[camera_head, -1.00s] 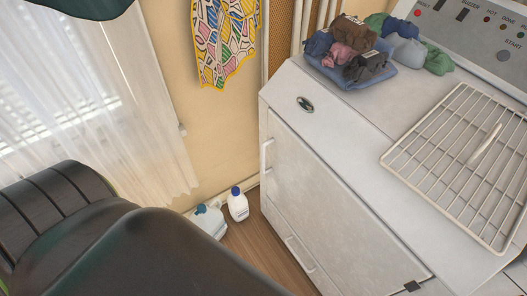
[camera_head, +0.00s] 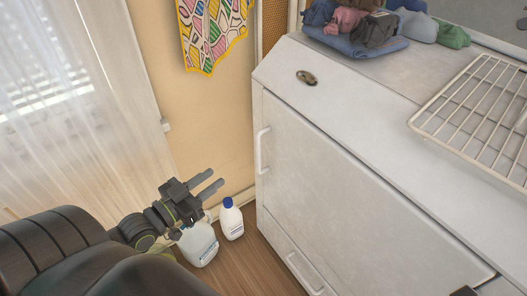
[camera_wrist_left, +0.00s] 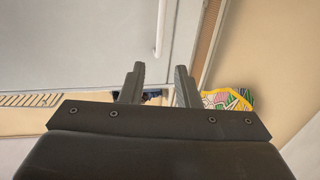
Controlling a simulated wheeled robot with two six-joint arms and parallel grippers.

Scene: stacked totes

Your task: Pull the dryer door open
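The white dryer fills the right of the head view, and its front door (camera_head: 345,185) is closed. A white vertical handle (camera_head: 262,150) sits at the door's left edge. My left gripper (camera_head: 209,183) is open and empty, to the left of the handle and apart from it, in front of the wall. In the left wrist view the gripper's two fingers (camera_wrist_left: 160,84) are spread, with the door's face (camera_wrist_left: 80,40) and the white handle (camera_wrist_left: 160,28) beyond them.
White bottles, one at left (camera_head: 198,244) and one with a blue cap (camera_head: 231,219), stand on the floor below my left gripper. Folded clothes (camera_head: 365,35) and a wire rack (camera_head: 480,115) lie on the dryer top. A curtain (camera_head: 80,110) hangs at left.

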